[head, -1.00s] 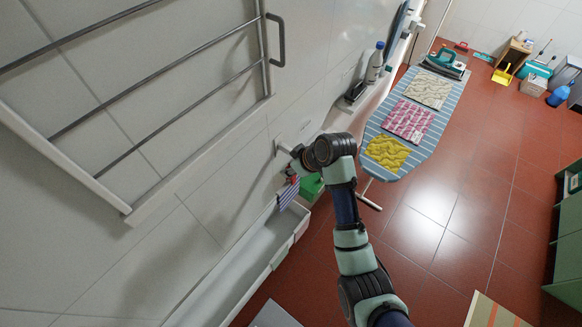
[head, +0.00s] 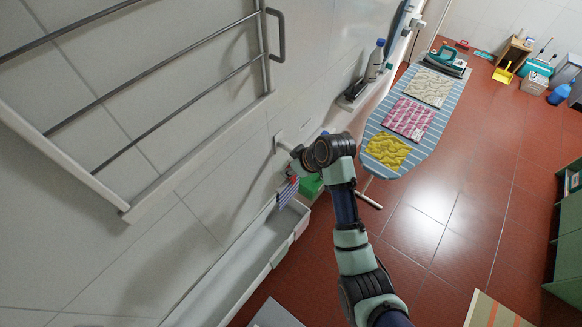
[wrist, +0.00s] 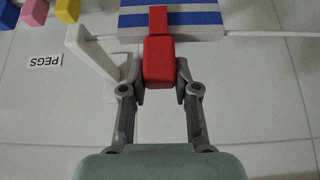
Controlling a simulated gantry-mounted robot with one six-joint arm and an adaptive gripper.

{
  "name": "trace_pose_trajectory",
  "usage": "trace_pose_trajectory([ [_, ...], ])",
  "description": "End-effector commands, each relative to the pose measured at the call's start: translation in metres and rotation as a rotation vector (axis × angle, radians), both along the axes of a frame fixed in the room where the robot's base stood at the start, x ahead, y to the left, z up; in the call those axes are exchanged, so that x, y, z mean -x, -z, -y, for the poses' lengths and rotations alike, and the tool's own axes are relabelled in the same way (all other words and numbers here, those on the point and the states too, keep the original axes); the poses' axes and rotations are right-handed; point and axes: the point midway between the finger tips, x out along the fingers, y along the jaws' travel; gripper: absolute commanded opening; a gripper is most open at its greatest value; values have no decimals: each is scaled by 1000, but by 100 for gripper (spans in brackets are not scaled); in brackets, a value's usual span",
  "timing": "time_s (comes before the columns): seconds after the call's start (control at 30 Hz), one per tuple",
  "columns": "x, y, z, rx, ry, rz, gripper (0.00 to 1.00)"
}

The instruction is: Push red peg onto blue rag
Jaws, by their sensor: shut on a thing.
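The red peg (wrist: 158,62) is between the two fingers of my gripper (wrist: 159,88) in the wrist view, and the fingers are shut on it. Its narrow far end overlaps the blue-and-white striped rag (wrist: 205,18) in the picture. I cannot tell how far the peg sits on the rag. The rag lies across a thin pale line. In the head view the rag (head: 287,191) hangs above the trough by the wall, with a small red bit of the peg (head: 294,179) beside it. My wrist hides most of the gripper there.
Pink (wrist: 31,19) and yellow (wrist: 68,10) pegs sit at upper left. A white trough (head: 236,264) runs below. An ironing board (head: 382,130) stands to the right.

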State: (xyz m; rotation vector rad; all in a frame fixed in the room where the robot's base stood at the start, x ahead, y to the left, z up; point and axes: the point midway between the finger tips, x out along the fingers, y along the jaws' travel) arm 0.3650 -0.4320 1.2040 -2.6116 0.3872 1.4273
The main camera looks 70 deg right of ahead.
Motion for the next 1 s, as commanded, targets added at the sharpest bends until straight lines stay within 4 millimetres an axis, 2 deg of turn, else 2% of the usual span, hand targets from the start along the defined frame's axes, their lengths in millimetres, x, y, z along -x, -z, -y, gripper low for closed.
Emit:
trace_pose_trajectory([
  [0.23,0,4,0,0,0,0,16],
  [0.27,0,4,0,0,0,0,35],
  [0.4,0,4,0,0,0,0,58],
  [0.77,2,-1,0,1,1,1,59],
  [0.87,10,-13,-2,3,2,2,59],
  [1.0,28,-43,-7,5,3,4,59],
])
